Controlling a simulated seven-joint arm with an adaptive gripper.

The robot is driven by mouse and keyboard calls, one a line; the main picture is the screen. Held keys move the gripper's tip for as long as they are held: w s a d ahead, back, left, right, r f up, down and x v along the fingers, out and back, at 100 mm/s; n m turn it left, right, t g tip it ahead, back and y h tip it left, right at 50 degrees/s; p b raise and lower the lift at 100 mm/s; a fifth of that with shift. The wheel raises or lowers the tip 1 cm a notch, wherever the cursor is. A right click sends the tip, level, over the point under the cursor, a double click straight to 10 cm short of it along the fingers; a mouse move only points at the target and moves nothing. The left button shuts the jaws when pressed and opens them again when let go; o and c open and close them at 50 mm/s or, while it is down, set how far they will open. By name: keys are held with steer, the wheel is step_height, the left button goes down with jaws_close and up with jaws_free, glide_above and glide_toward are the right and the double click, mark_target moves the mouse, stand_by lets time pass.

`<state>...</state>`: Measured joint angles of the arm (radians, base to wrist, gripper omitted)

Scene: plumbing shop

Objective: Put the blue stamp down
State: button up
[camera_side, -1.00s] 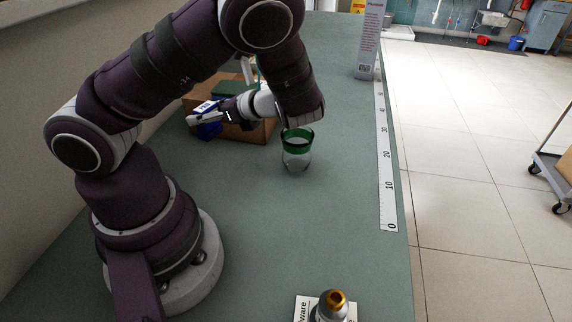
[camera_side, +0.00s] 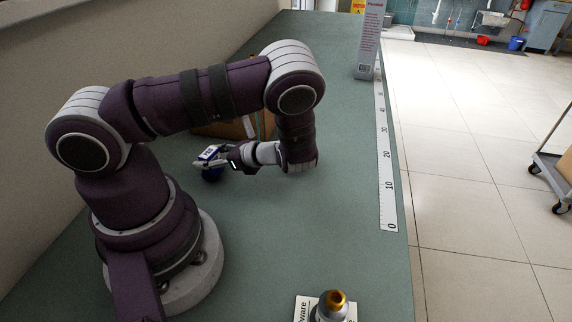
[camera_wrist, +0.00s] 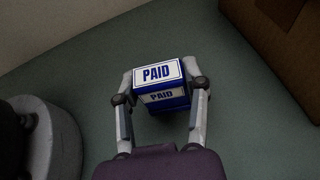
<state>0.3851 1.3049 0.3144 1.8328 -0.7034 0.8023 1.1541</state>
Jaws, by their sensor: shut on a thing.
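The blue stamp (camera_wrist: 163,85) has white labels reading "PAID" and sits between the two fingers of my gripper (camera_wrist: 161,88) in the wrist view. In the side view the stamp (camera_side: 211,173) is at the left end of my gripper (camera_side: 207,163), which points left and is shut on it. The stamp is low, close to the green bench top (camera_side: 300,240). I cannot tell whether its underside touches the bench.
A cardboard box (camera_side: 228,128) stands behind the gripper, partly hidden by my arm; it also shows at the wrist view's upper right (camera_wrist: 294,50). A ruler strip (camera_side: 386,165) runs along the right edge. A bottle (camera_side: 333,306) stands at the front. Bench space in front of the stamp is clear.

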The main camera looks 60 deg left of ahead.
steer(key=o, duration=1.2)
steer(key=shift+f, duration=0.1)
steer(key=shift+c, duration=0.2)
steer(key=v, duration=0.9)
steer(key=shift+w+d+f, duration=0.1)
steer(key=shift+w+d, duration=0.05)
steer(key=shift+w, duration=0.15)
steer(key=shift+w+d, duration=0.15)
steer(key=shift+d, duration=0.1)
steer(key=shift+w+d+r, duration=0.1)
steer(key=shift+d+r, duration=0.1)
steer(key=shift+r, duration=0.15)
steer(key=s+d+r+n+t+h, duration=0.1)
steer(key=d+r+n+t+h, duration=0.2)
steer(key=r+n+t+h, duration=0.2)
steer(key=s+d+r+n+t+h, duration=0.1)
steer(key=d+r+n+t+h, duration=0.2)
steer(key=r, duration=0.6)
steer(key=n+t+h, duration=0.2)
steer(key=t+h, duration=0.1)
steer(key=t, duration=0.1)
steer(key=shift+d+n, duration=0.2)
steer(key=shift+n, duration=0.2)
steer(key=shift+o, duration=0.8)
steer(key=shift+s+d+r+n+t, duration=0.2)
steer(key=shift+s+n+t, duration=0.1)
steer(key=shift+t, duration=0.1)
